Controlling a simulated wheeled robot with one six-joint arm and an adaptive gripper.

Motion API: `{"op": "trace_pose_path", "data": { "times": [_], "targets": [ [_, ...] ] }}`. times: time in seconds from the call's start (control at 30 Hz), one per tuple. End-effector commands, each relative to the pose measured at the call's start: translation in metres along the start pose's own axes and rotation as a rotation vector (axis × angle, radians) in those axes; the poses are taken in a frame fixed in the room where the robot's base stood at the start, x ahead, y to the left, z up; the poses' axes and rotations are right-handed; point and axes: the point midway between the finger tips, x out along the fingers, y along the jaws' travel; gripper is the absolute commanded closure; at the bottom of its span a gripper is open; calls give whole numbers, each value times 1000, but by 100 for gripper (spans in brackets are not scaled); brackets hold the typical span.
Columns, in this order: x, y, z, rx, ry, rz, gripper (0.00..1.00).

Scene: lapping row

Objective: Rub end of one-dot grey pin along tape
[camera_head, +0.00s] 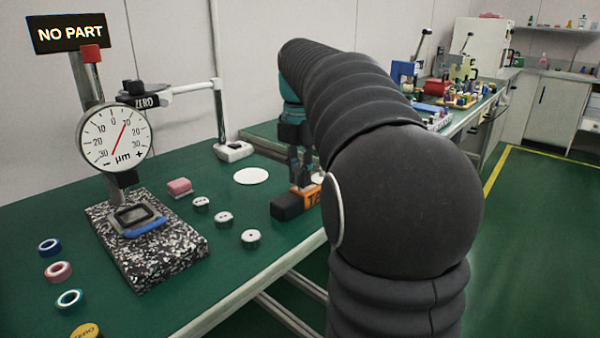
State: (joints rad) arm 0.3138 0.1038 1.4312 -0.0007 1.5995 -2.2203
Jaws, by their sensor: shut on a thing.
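My gripper (301,168) is small in view, pointing down over an orange and black block (291,206) that stands on the green bench. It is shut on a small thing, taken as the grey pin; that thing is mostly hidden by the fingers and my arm. I cannot tell whether it touches the block. The block's right part is behind my arm, and no tape can be clearly made out. Three short grey cylinders with dark dots stand on the bench: one (201,203), a second (224,219) and a third (251,238). Their dots are too small to count.
A dial gauge (114,137) stands on a speckled stone base (150,250) at left, under a "NO PART" sign (82,32). My arm blocks the middle.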

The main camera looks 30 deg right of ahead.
Motion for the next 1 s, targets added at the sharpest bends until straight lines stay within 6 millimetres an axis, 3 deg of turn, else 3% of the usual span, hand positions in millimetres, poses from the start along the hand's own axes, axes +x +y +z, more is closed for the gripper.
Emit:
{"op": "trace_pose_path", "data": {
  "times": [1.0],
  "targets": [
    [0, 0, 15, 0, 1, -1, 100]
  ]
}}
